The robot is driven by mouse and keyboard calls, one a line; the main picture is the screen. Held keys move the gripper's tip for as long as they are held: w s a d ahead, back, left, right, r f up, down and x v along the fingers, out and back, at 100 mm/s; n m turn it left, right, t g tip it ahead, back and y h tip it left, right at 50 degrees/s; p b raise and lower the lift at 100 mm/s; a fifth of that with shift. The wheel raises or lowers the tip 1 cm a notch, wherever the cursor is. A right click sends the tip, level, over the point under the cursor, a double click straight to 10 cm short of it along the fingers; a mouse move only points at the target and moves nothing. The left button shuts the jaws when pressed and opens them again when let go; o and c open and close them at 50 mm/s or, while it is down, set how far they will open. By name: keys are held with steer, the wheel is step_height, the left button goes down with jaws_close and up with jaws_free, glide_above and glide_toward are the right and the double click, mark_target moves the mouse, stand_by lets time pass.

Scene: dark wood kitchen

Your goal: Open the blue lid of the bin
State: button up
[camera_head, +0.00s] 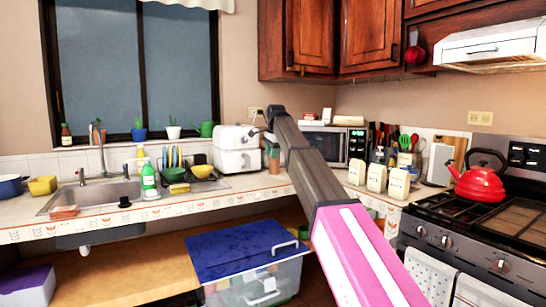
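The bin (275,285) is a clear plastic box below the counter at the bottom centre. Some vague green and white contents show through its wall. Its blue lid (235,248) lies flat over the top and looks shut. A pale handle (285,246) shows near the lid's right side. My pink, white and grey arm rises from the bottom right, to the right of the bin, up toward the counter's back. I cannot make out my gripper or its fingers at the arm's far end.
The counter edge (140,225) overhangs behind the bin. A wooden surface (120,272) lies left of it, with a purple and white box (28,287) at far left. The stove (480,245) with a red kettle (480,182) stands at right. Bottles and a dish rack crowd the counter.

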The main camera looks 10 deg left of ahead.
steer(key=s+d+f+n, duration=0.2)
steer(key=s+d+f, duration=0.3)
steer(key=f, duration=0.6)
steer(key=s+d+f+n, duration=0.1)
steer(key=s+d+f, duration=0.2)
steer(key=d+f, duration=0.6)
steer(key=s+d+f+n, duration=0.2)
steer(key=s+d+f, duration=0.2)
steer(key=f, duration=1)
steer(key=s+d+f+n+g, duration=0.1)
steer(key=s+d+f+n, duration=0.1)
steer(key=s+d+f, duration=0.4)
steer(key=s+d+f+n+h, duration=0.1)
steer(key=s+d+f+n, duration=0.15)
steer(key=s+f, duration=0.6)
steer(key=s+d+f+n+g, duration=0.1)
steer(key=s+d+f+n, duration=0.1)
steer(key=s+d+f, duration=0.5)
steer(key=m+t+y, duration=0.1)
steer(key=m+t, duration=0.1)
steer(key=m, duration=1)
glide_toward(286, 244)
steer(key=shift+n, duration=0.25)
steer(key=f, duration=0.2)
steer(key=w+f, duration=0.1)
steer(key=f, duration=0.2)
steer(key=a+f, duration=0.1)
steer(key=f, duration=0.2)
steer(key=shift+w+f, duration=0.1)
steer(key=shift+w, duration=0.25)
